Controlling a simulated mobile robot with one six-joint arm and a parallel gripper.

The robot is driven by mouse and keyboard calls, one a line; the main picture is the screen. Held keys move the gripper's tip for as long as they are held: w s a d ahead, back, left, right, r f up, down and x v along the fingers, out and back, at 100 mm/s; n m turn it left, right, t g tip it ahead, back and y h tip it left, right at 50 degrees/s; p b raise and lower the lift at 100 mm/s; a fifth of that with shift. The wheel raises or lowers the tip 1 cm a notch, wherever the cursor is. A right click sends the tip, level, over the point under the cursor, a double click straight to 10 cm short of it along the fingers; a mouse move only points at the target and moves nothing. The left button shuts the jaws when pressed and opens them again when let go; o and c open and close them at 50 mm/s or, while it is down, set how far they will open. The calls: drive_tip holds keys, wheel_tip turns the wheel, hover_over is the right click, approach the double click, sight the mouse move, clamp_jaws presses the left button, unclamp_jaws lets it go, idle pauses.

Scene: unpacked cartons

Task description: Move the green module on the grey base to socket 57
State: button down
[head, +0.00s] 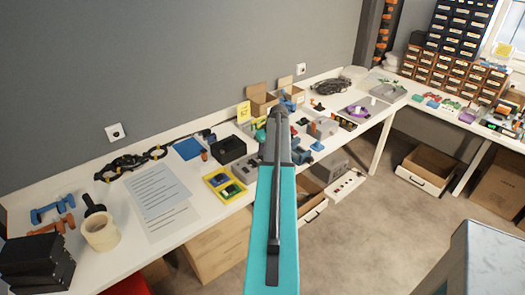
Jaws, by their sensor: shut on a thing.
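My teal and dark grey arm reaches from the bottom middle over the bench, and its far end is among the small items there. My gripper is hidden behind the arm, so what its jaws hold does not show. A yellow tray (211,180) left of my arm holds a green block (232,190) and dark pieces. A rounded green thing (261,135) shows just left of the arm. I cannot tell which green piece is the module on the grey base. No socket number is readable, and socket 57 cannot be picked out.
A black box (229,149), a grey box (322,128) and open cartons (261,100) crowd the bench around my arm. The white bench top (213,213) is bare near the front edge.

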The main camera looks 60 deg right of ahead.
drive_tip(key=shift+f, duration=0.25)
idle(0.3)
drive_tip(key=c, duration=1.8)
unclamp_jaws()
drive_tip(key=shift+r, duration=0.2)
drive_tip(key=b+v, duration=0.3)
drive_tip(key=v, duration=1)
drive_tip(key=shift+s+r, duration=0.15)
drive_tip(key=shift+s, duration=0.05)
drive_tip(key=shift+a, duration=0.15)
drive_tip(key=shift+s, duration=0.1)
